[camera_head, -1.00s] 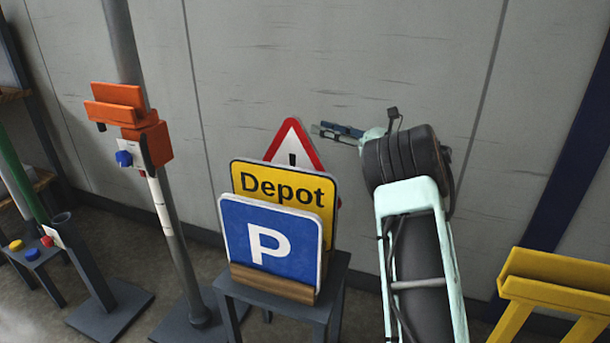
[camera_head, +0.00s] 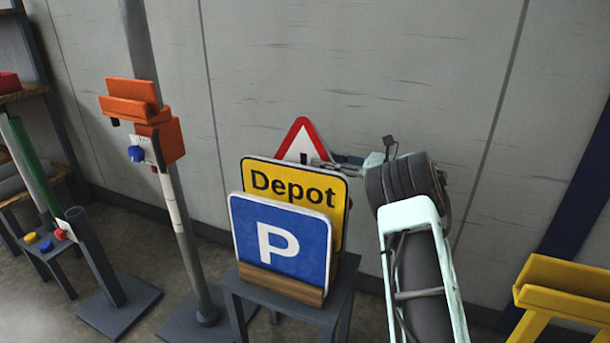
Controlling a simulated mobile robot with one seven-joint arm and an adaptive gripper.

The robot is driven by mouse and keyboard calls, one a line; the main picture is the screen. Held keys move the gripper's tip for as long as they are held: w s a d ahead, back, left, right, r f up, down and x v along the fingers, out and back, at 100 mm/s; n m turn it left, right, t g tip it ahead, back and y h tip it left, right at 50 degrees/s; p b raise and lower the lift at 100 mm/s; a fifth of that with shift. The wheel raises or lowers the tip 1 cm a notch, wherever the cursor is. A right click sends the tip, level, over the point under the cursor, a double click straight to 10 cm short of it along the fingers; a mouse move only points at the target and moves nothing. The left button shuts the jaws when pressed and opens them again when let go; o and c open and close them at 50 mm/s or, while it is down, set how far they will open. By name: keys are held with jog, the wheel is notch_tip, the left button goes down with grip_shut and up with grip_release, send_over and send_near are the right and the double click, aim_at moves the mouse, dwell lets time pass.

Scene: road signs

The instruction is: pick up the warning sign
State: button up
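The warning sign (camera_head: 301,136) is a white triangle with a red border and a black mark. It stands at the back of a wooden holder, and its lower part is hidden behind the yellow Depot sign (camera_head: 315,192) and the blue P sign (camera_head: 280,241).
The wooden holder (camera_head: 281,284) stands on a small dark table (camera_head: 344,281). An orange bracket on a grey post (camera_head: 178,225) is to the left. A yellow stand (camera_head: 553,289) is at the right. A grey wall (camera_head: 400,60) is behind.

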aim_at(307, 157)
jog(key=x, duration=0.2)
jog(key=b+x, duration=0.1)
jog(key=x, duration=0.2)
jog(key=shift+s, duration=0.25)
grip_shut()
jog(key=shift+r, duration=0.1)
